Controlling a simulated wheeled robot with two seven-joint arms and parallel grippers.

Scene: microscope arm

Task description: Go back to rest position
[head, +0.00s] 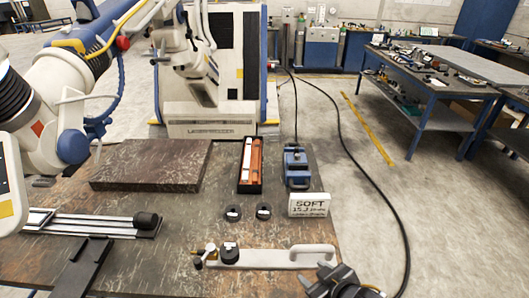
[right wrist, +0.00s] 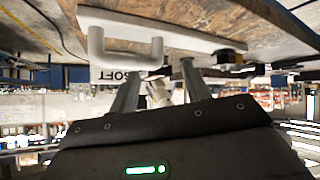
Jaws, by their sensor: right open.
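My right gripper (head: 325,280) is at the bottom edge of the head view, in front of the table's near right part. Its two fingers also show in the right wrist view (right wrist: 160,75), spread apart with nothing held between them. A pale bar with a raised handle (head: 313,251) lies close to the gripper, beyond it in the head view. The same handle (right wrist: 125,55) shows upside down in the right wrist view, apart from the fingers. My left gripper is not in view.
The worktable (head: 180,225) holds a dark slab (head: 150,165), a tray with an orange insert (head: 250,165), a blue device (head: 297,167), a SOFT sign (head: 309,205) and two black rings. A rail assembly (head: 85,224) lies left. A white jointed arm (head: 40,110) overhangs the left side.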

